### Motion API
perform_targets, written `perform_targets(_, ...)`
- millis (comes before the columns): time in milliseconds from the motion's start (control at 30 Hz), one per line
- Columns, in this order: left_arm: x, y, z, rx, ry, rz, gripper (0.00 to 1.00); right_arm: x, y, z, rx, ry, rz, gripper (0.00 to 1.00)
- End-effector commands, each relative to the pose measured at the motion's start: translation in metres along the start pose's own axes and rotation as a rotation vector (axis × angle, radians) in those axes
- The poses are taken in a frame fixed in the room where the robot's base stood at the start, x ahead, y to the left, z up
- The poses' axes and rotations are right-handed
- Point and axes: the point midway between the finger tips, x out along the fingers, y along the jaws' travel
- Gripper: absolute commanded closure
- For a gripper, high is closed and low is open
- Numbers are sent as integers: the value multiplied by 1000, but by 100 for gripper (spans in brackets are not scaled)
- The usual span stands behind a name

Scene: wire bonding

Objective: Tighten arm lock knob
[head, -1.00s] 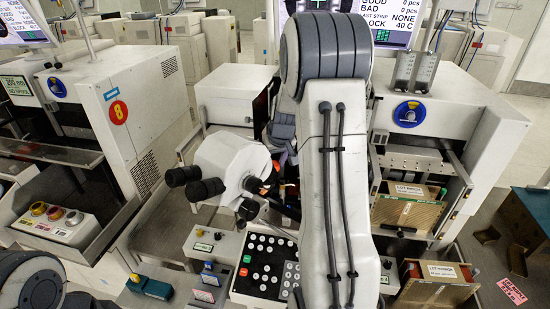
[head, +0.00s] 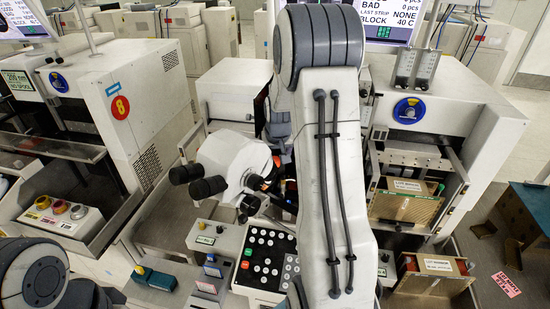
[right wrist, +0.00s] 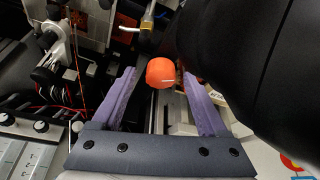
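An orange-red knob (right wrist: 160,73) with a pale line on its face shows in the right wrist view. My right gripper (right wrist: 159,82) has its two purple fingers spread, one on each side of the knob, with visible gaps between them and it. In the head view my large right arm hides the right gripper and most of the work area behind it. My left arm shows only as a joint at the lower left of the head view; its gripper is out of frame.
A white microscope head with black eyepieces (head: 207,186) stands left of my right arm. A black keypad panel (head: 266,259) lies below it. A dark rounded body (right wrist: 255,60) fills the right of the wrist view. Thin red wires (right wrist: 66,95) run at its left.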

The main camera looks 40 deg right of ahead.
Motion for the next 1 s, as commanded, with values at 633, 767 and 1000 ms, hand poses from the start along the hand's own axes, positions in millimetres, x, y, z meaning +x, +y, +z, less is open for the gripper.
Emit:
perform_targets(633,22,-2,1,1,0,0,50,-82,0,0,0,5,0,24)
perform_targets(767,24,-2,1,1,0,0,50,-98,0,-1,0,3,0,24)
perform_targets(1000,24,-2,1,1,0,0,50,-105,0,0,0,-1,0,24)
